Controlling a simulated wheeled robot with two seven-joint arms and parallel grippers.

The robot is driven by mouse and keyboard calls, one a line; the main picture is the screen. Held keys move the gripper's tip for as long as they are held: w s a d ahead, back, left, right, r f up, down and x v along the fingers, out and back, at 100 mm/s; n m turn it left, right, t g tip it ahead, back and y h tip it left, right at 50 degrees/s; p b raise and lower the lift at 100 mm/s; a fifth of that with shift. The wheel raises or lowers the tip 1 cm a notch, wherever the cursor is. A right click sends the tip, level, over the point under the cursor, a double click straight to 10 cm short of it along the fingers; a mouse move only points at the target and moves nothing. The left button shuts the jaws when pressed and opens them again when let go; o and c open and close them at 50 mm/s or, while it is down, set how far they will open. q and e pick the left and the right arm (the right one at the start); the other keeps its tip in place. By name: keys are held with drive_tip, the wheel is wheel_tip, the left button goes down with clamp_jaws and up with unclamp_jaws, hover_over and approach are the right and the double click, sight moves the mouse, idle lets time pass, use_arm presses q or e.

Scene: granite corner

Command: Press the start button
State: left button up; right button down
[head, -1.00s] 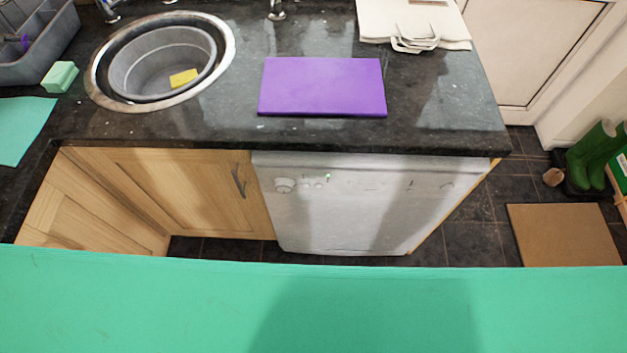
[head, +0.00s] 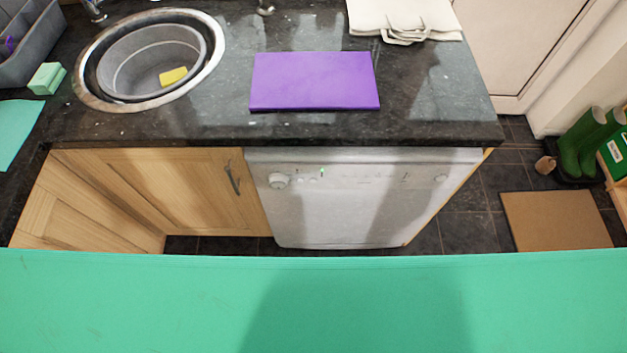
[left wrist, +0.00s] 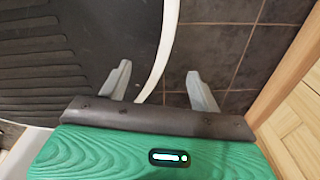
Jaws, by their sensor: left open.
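A white dishwasher (head: 345,205) stands under the worktop in the head view. The start button cannot be told apart from the other small marks at this size. My left gripper (left wrist: 158,68) shows in the left wrist view with its two fingers apart and nothing between them. It is over dark floor tiles, a black ribbed surface and a curved pale strip. Neither gripper shows in the head view.
A dark granite worktop (head: 430,110) overhangs the dishwasher, with a purple board (head: 315,80) and a round sink (head: 150,60) on it. A wooden cupboard door (head: 190,190) is left of the dishwasher. Green boots (head: 585,145) and a brown mat (head: 556,221) are at the right.

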use_arm(q)
clamp_jaws()
idle(1.7)
